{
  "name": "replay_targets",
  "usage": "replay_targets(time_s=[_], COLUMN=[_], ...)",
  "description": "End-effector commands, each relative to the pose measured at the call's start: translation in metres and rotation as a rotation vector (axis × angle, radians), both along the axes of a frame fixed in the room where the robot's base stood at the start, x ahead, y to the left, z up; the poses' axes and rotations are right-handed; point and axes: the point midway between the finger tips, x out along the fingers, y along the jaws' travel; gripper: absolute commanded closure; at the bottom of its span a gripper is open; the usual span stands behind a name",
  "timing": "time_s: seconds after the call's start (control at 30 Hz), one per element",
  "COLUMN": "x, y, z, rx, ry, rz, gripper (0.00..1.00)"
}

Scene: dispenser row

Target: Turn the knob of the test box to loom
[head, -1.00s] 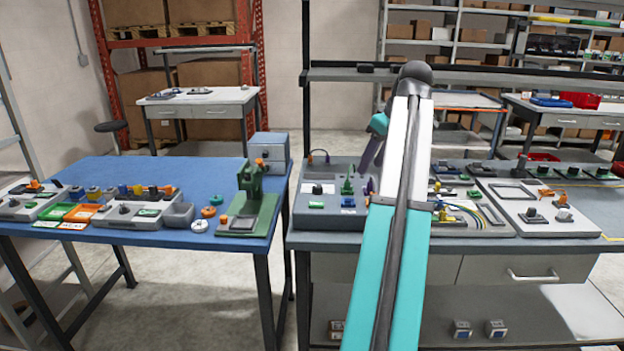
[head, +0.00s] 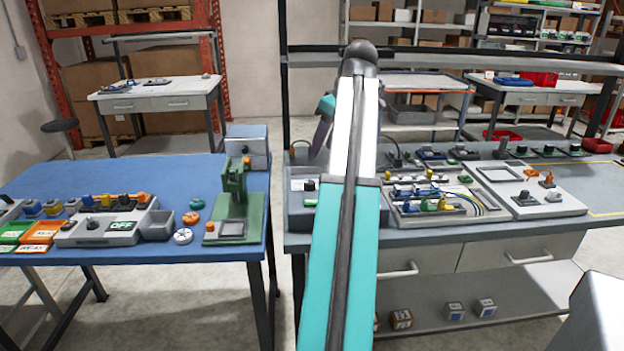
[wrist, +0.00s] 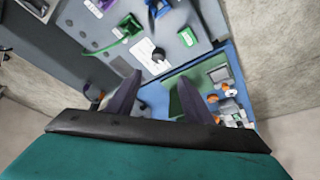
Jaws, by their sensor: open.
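The grey test box (head: 300,215) sits at the left end of the right-hand bench, partly hidden behind my arm in the head view. A dark knob (head: 310,184) stands beside a white label on its top. In the wrist view the grey box top (wrist: 175,30) carries the same dark knob (wrist: 158,53) on a white plate, with green and purple parts behind it. The plate's lettering is too small to read. My gripper (wrist: 158,78) is open and empty, its dark fingers apart, with the knob seen beyond the fingertips. In the head view its fingers (head: 321,128) show left of my arm.
The blue table (head: 110,180) at left holds a green press (head: 235,205), a grey box with a green OFF display (head: 110,228) and loose round parts. Wiring trays and a white panel (head: 530,200) lie right of my arm. A gap separates the two tables.

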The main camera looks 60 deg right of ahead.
Motion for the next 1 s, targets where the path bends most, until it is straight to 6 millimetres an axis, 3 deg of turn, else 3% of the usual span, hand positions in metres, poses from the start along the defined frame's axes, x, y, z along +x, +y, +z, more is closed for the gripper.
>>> replay_targets(time_s=[0.37,1.0], x=[-0.004,0.027], y=[-0.008,-0.013], z=[-0.014,-0.092], rx=[0.001,0.001], ry=[0.001,0.0], rz=[-0.016,-0.017], gripper=[0.53,0.53])
